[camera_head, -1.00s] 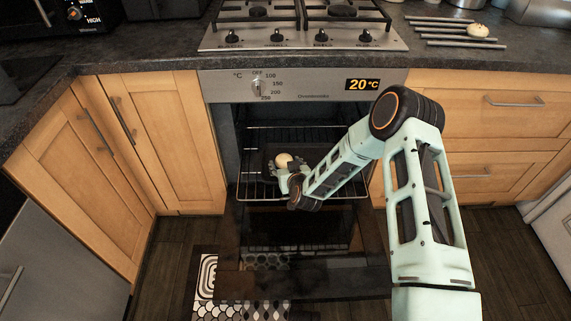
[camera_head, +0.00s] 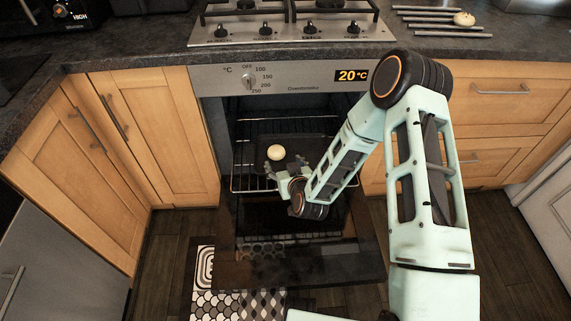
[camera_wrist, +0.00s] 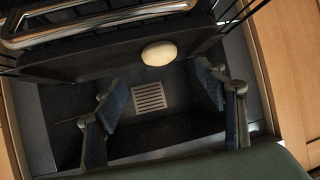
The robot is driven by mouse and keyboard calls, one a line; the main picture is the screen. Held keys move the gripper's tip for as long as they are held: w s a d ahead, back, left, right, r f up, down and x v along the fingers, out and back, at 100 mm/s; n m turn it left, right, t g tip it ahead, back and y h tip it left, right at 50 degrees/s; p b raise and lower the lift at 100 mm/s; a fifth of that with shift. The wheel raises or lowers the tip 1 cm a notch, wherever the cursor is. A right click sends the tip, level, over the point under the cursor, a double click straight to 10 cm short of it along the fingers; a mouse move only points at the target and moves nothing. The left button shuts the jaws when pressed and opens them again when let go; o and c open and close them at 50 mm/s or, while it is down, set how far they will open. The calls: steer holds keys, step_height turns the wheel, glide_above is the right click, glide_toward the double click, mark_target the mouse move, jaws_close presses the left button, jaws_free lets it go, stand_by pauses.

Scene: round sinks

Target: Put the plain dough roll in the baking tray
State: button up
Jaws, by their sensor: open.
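A plain, pale dough roll (camera_head: 276,153) rests on the dark baking tray (camera_head: 308,150) inside the open oven. In the wrist view the roll (camera_wrist: 159,53) sits near the edge of the dark tray (camera_wrist: 85,65). My gripper (camera_head: 283,170) is open and empty, just in front of the roll. In the wrist view its spread fingers (camera_wrist: 163,92) have a gap between them, and the roll lies beyond them, apart from both. Part of the tray is hidden behind my arm.
The oven door (camera_head: 300,262) hangs open below the wire rack (camera_head: 245,183). A second roll with dark marks (camera_head: 464,18) sits on metal rods (camera_head: 440,34) on the counter at right. Wooden cabinets flank the oven, and a gas hob (camera_head: 290,30) is above it.

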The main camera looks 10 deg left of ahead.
steer(key=shift+v, duration=1.15)
